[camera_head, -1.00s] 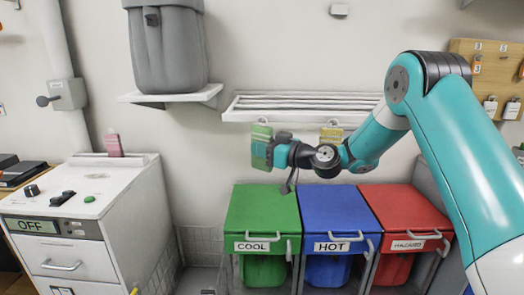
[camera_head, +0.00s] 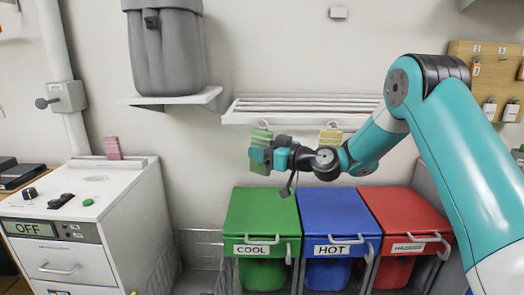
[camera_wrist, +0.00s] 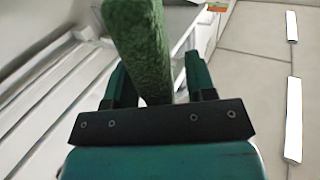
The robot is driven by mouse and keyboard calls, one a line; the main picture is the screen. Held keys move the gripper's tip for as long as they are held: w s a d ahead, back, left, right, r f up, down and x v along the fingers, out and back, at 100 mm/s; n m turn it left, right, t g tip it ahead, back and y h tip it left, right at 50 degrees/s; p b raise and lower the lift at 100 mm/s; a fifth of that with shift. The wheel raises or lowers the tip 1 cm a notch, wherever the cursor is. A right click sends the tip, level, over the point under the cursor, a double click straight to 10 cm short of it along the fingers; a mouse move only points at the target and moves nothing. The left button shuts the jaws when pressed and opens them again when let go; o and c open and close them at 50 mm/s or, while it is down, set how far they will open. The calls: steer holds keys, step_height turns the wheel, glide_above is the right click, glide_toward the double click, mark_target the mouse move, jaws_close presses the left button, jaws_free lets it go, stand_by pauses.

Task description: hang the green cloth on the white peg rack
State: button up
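The green cloth (camera_head: 260,138) is upright at the left end of the white peg rack (camera_head: 300,106), just below a peg there. My gripper (camera_head: 262,156) is at the cloth from the right, with a teal finger in front of its lower part. In the wrist view the green cloth (camera_wrist: 140,45) stands between the two fingers (camera_wrist: 160,85). A gap shows between the cloth and the right finger, so the gripper looks open around it. The cloth's contact with the peg is too small to make out.
A yellow cloth (camera_head: 330,138) hangs from the rack to the right. Green (camera_head: 262,210), blue (camera_head: 335,212) and red (camera_head: 402,212) bins stand below. A pink cloth (camera_head: 112,147) is on the white machine (camera_head: 130,190). A grey container (camera_head: 165,50) stands on a shelf at upper left.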

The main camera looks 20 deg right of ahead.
steer(key=b+v, duration=0.9)
steer(key=v, duration=0.8)
steer(key=shift+s+d, duration=0.15)
steer(key=shift+d, duration=0.05)
steer(key=s+a+r+n+g+h+p, duration=0.1)
steer(key=s+a+g+p, duration=0.3)
steer(key=a, duration=0.4)
steer(key=s+a+n+g+p, duration=0.1)
steer(key=s+a+g, duration=0.45)
steer(key=a, duration=0.25)
steer(key=s+m+g+h+p, duration=0.3)
steer(key=s+h, duration=0.3)
steer(key=s, duration=1.3)
steer(key=shift+a+f+g+h+p, duration=0.35)
steer(key=shift+a+g+h+p, duration=0.1)
steer(key=shift+p, duration=0.45)
